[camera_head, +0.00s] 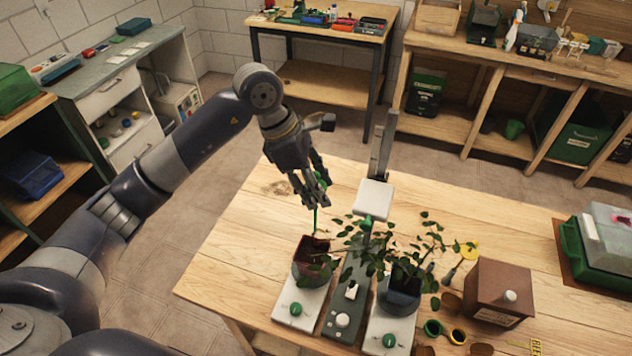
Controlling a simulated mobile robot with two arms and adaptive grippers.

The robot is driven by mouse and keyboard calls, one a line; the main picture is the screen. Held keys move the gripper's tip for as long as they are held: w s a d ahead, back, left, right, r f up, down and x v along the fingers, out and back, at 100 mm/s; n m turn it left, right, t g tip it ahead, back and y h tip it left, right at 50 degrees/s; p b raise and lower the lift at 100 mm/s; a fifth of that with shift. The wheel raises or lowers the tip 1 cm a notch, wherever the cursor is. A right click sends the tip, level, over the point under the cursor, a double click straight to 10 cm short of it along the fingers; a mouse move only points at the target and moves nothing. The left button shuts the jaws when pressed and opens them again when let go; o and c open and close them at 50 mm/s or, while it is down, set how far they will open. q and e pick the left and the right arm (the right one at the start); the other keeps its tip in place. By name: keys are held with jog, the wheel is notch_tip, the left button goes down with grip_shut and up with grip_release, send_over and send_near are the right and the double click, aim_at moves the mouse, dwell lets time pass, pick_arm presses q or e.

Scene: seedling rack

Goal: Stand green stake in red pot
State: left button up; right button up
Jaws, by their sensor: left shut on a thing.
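My left gripper (314,199) is shut on the green stake (316,218) and points down above the table. The stake hangs nearly upright below the fingers. Its lower end is at the mouth of the dark red pot (307,268), and I cannot tell whether it touches the soil. The red pot stands on a pale block at the front of the table, with some leaves at its right side. My right gripper is not in view.
A dark blue pot (400,297) with a leafy plant stands to the right; its leaves spread toward the red pot. A brown box (498,292) and a green crate (572,250) are farther right. The wooden table (240,235) is clear left of the red pot.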

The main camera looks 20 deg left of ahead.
pick_arm(q)
notch_tip(320, 180, down, 8)
jog(key=b, duration=0.5)
jog(key=shift+f, duration=0.15)
jog(key=shift+f+b, duration=0.5)
jog(key=shift+b, duration=0.05)
dwell(0.4)
jog(key=o, duration=0.8)
